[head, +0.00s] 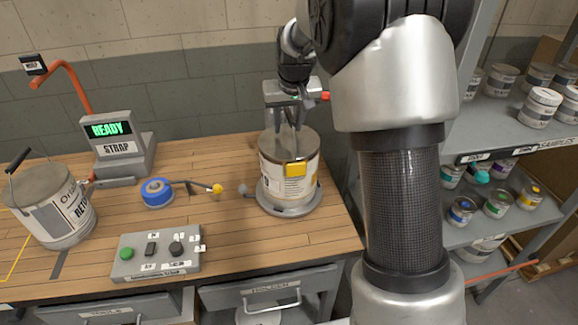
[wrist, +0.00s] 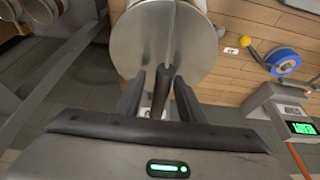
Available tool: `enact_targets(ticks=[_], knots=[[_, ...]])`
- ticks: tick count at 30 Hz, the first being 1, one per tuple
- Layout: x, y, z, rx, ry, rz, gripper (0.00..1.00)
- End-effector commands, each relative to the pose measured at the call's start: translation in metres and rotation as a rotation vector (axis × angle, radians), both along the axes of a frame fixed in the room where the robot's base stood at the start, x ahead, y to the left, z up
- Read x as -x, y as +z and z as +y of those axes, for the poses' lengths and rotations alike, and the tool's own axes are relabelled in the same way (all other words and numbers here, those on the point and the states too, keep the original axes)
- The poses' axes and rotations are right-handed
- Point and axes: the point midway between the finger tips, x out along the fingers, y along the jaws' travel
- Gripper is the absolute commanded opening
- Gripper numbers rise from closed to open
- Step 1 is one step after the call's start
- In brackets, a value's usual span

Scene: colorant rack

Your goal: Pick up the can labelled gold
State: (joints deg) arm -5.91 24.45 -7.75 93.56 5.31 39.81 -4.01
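No label reading gold is legible. A small can with a yellow-gold lid mark (head: 530,196) stands on the lower shelf at right in the head view; its label is too small to read. My gripper (head: 288,127) is away from it, above a large can (head: 289,170) on the bench. This can has a grey lid and a yellow patch on its side. In the wrist view, my gripper (wrist: 160,78) has its fingers apart, with a dark bar between them, over the can's lid (wrist: 155,40). I cannot tell whether the fingers touch the bar.
A shelf rack (head: 480,130) with several small cans stands at right. The bench also holds a large pail (head: 62,222), a strap station (head: 122,155), a blue tape roll (head: 157,192) and a button box (head: 155,252). My arm covers part of the rack.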

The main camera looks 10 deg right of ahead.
Motion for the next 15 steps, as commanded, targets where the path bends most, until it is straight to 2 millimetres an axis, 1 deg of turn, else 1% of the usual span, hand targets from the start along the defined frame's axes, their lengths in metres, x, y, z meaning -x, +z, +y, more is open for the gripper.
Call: enact_targets(ticks=[3, 8, 11, 12, 15], knots=[[-0.0022, -0.0045, -0.0003, 0.000, -0.001, -0.001, 0.36], [-0.0022, -0.0043, -0.0002, 0.000, -0.001, -0.001, 0.36], [-0.0021, -0.0041, -0.0002, 0.000, -0.001, -0.001, 0.21], [-0.0021, -0.0041, -0.0002, 0.000, -0.001, -0.001, 0.14], [-0.0020, -0.0040, -0.0002, 0.000, -0.001, -0.001, 0.00]])
